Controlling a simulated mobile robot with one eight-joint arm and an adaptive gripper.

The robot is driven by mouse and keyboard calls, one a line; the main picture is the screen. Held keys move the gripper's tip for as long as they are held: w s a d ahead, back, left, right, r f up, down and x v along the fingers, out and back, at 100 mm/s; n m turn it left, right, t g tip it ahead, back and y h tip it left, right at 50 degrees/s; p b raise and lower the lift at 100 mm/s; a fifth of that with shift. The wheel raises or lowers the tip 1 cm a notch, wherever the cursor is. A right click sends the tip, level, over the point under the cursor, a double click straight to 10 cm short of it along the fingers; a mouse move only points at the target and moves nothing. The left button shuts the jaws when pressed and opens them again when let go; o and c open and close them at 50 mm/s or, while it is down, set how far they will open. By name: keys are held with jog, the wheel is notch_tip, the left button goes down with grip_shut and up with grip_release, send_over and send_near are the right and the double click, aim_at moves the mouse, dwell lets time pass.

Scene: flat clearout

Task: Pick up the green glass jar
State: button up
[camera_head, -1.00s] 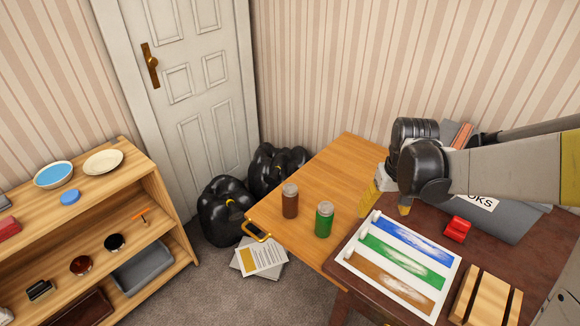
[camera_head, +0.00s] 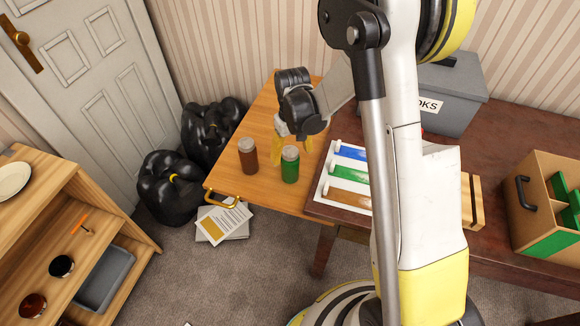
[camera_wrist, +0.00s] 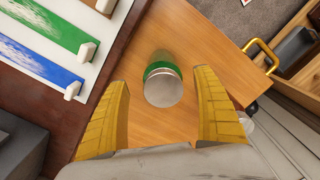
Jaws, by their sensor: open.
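The green glass jar (camera_head: 290,167) with a grey lid stands upright on the light wooden leaf of the table (camera_head: 262,124). In the wrist view the jar (camera_wrist: 162,80) shows from above, lid toward me, between and ahead of the two yellow fingers. My gripper (camera_head: 292,148) is open and empty, above and just behind the jar in the head view. In the wrist view the fingers of my gripper (camera_wrist: 162,105) are apart on either side, with no visible contact. A brown jar (camera_head: 248,156) with a grey lid stands left of the green one.
A grey box (camera_head: 447,97) and a cardboard box (camera_head: 535,165) stand farther right. A yellow handle (camera_head: 222,199) is at the leaf's edge. Black bags (camera_head: 170,190) sit on the floor.

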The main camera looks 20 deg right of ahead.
jog(key=f+b, duration=0.1)
jog(key=f, duration=0.3)
jog(key=shift+w+a+f+b, duration=0.15)
jog(key=shift+w+a+b, duration=0.05)
jog(key=shift+b, duration=0.2)
jog(key=c, duration=1.5)
notch_tip(320, 180, up, 5)
jog(key=shift+f+p, duration=0.15)
jog(key=shift+p, duration=1.1)
jog(key=d+r+p, duration=0.4)
jog(key=d+r, duration=0.3)
jog(key=d, duration=0.6)
jog(key=s+d+r+p, duration=0.1)
jog(key=s+d+r, duration=0.3)
jog(key=s+d, duration=1.1)
jog(key=s+d+r+p, duration=0.2)
jog(key=s+d+r, duration=0.2)
jog(key=s+d, duration=1.1)
jog(key=s+d+r+p, duration=0.2)
jog(key=s+d+r, duration=0.2)
jog(key=s+d, duration=1.1)
jog(key=shift+s+d, duration=0.4)
jog(key=shift+d, duration=0.7)
